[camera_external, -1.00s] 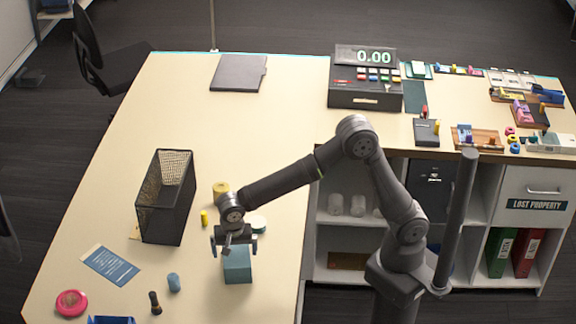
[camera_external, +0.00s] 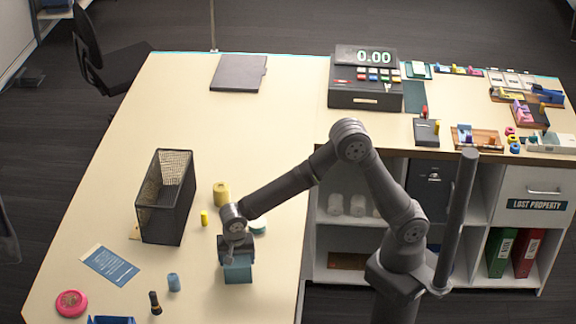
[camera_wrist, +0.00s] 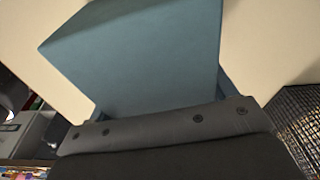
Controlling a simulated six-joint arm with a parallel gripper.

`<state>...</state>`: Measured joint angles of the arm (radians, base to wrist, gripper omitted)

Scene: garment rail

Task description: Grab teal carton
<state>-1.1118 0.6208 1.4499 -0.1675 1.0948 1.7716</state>
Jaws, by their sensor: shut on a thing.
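The teal carton (camera_external: 238,270) stands on the cream tabletop near its front right edge in the external view. My gripper (camera_external: 236,256) is down over the carton's top, with its jaws shut on it. In the wrist view the teal carton (camera_wrist: 145,55) fills the upper middle, right in front of my gripper (camera_wrist: 160,115). The fingertips are mostly hidden by the carton. The carton looks upright and I see no clear gap under it.
A black mesh basket (camera_external: 166,200) stands to the left. A yellow roll (camera_external: 221,194), a small yellow piece (camera_external: 204,218) and a blue cylinder (camera_external: 174,282) are nearby. A pink ring (camera_external: 71,303) lies at the front left.

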